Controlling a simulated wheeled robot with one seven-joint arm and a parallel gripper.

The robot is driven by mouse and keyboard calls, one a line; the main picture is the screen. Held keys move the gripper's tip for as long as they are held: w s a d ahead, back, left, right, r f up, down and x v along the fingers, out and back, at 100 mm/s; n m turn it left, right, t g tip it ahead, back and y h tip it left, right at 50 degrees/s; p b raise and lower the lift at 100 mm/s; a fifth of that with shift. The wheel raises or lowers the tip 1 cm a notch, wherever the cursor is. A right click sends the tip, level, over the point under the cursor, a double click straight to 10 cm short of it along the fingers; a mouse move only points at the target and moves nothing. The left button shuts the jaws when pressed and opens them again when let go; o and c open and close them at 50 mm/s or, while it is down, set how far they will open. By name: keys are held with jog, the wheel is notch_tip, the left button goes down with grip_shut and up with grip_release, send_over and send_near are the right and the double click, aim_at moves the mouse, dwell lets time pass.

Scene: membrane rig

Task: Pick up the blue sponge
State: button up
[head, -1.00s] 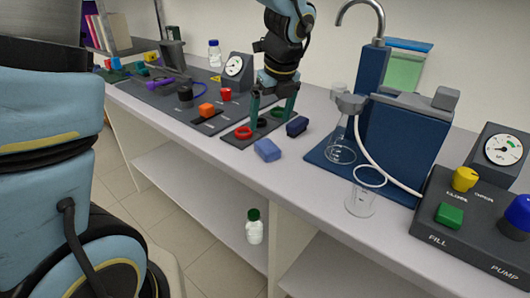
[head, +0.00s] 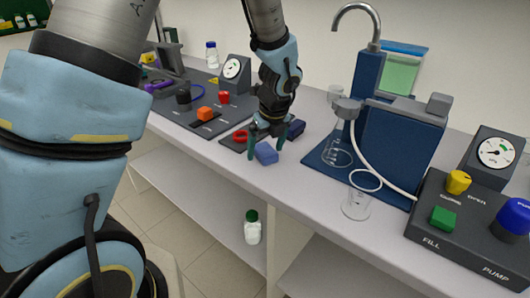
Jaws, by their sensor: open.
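The blue sponge (head: 266,153) lies on the bench top near its front edge, just in front of a dark mat with red rings. My gripper (head: 265,152) points down over it, jaws open, with one green finger on each side of the sponge. The fingertips are close to the bench height. I cannot tell whether either finger touches the sponge.
A red ring (head: 240,136) is to the left. The control panel (head: 470,235) fills the far right.

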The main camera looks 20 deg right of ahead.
aim_at(266, 150)
jog(key=c, duration=1.5)
notch_tip(266, 150, up, 10)
jog(key=shift+b, duration=0.55)
jog(key=shift+c, duration=0.2)
